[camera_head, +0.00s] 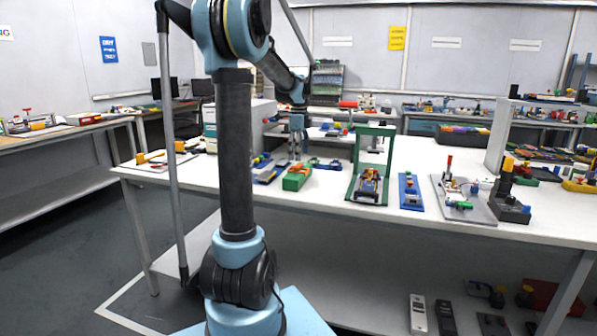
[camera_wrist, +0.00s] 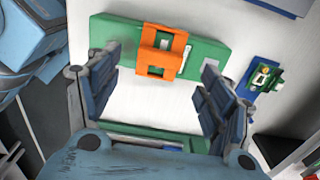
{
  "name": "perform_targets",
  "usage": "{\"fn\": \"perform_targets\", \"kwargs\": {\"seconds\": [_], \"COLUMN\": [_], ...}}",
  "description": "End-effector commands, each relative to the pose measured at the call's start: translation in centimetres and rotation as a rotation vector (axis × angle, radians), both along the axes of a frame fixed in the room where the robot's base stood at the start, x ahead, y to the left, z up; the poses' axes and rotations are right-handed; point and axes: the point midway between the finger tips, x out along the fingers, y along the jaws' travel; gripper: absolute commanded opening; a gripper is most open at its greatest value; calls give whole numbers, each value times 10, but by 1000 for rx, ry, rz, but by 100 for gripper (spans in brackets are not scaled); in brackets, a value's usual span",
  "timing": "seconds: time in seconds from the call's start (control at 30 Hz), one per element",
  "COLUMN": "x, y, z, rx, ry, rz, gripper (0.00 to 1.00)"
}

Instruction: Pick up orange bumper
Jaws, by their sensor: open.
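The orange bumper (camera_wrist: 155,62) sits on a long green base (camera_wrist: 205,52) in the wrist view, ahead of my fingertips near the top middle. It has a rectangular frame shape with an opening. In the head view the bumper (camera_head: 299,168) is a small orange patch on top of the green base (camera_head: 292,183), near the front of the white table. My gripper (camera_wrist: 160,78) is open and empty, with one finger on each side of the picture. In the head view my gripper (camera_head: 296,148) hangs just above the green base. The exact height gap is hard to tell.
A green gantry frame (camera_head: 357,160) stands right of the green base. A blue tray (camera_head: 411,192) and a grey plate (camera_head: 478,208) lie farther right on the table (camera_head: 330,195). Blue parts (camera_head: 268,172) lie just to the left. A blue-green piece (camera_wrist: 263,77) shows at right in the wrist view.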

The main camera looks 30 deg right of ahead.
Motion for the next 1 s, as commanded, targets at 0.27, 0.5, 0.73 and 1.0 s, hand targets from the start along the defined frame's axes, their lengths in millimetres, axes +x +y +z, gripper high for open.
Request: {"fn": "perform_targets", "kwargs": {"seconds": [0.27, 0.5, 0.73, 1.0], "x": [2, 2, 2, 2], "y": [0, 0, 0, 0], "z": [-31, -51, -52, -52], "rx": [0, 0, 0, 0], "ry": [0, 0, 0, 0], "rz": [0, -1, -1, -1], "gripper": [73, 73, 73, 33]}}
